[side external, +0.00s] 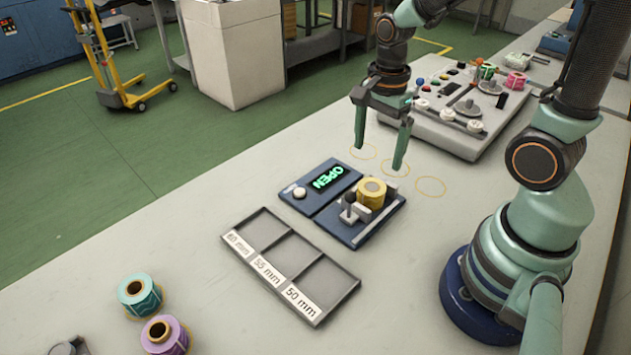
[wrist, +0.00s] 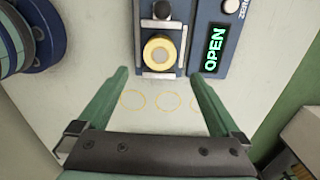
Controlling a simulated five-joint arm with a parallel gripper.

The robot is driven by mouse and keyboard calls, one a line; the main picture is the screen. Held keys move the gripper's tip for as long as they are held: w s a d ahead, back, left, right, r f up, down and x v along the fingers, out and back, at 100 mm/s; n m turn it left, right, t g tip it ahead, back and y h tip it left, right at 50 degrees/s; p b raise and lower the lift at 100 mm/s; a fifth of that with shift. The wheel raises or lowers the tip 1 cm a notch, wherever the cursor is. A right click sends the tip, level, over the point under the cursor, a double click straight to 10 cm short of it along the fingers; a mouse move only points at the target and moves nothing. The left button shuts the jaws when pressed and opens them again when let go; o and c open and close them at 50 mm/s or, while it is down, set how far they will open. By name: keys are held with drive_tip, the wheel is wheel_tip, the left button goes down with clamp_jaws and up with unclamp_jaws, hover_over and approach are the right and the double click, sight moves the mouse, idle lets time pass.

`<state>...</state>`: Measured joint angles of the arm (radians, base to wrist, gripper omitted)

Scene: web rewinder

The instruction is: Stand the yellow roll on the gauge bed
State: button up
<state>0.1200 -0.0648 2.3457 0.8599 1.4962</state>
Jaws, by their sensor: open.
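The yellow roll (side external: 371,193) stands upright on the blue gauge bed (side external: 383,222), next to the gauge's dark post and metal jaw. In the wrist view the yellow roll (wrist: 159,52) sits between the side rails of the gauge bed (wrist: 140,30), its core facing up. My gripper (side external: 380,158) is open and empty, above and behind the roll, apart from it. In the wrist view the fingers of my gripper (wrist: 158,72) are spread wide on either side. The gauge display (side external: 328,178) reads OPEN in green, and it also shows in the wrist view (wrist: 213,47).
A grey tray (side external: 290,262) with slots marked 60, 55 and 50 mm lies in front of the gauge. A teal roll (side external: 139,295) and a purple roll (side external: 165,336) stand at the lower left. A control panel (side external: 455,110) stands behind. Empty yellow circles (side external: 431,186) mark the table.

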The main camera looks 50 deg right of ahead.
drive_tip(key=a+r+n+t, duration=0.1)
drive_tip(key=r+n+t, duration=0.1)
drive_tip(key=r+n, duration=0.4)
drive_tip(key=a+r+n+t, duration=0.2)
drive_tip(key=r+n, duration=0.4)
drive_tip(key=n, duration=0.6)
drive_tip(key=shift+s+a+n+t, duration=0.25)
drive_tip(key=shift+n+t, duration=0.05)
drive_tip(key=shift+t, duration=0.5)
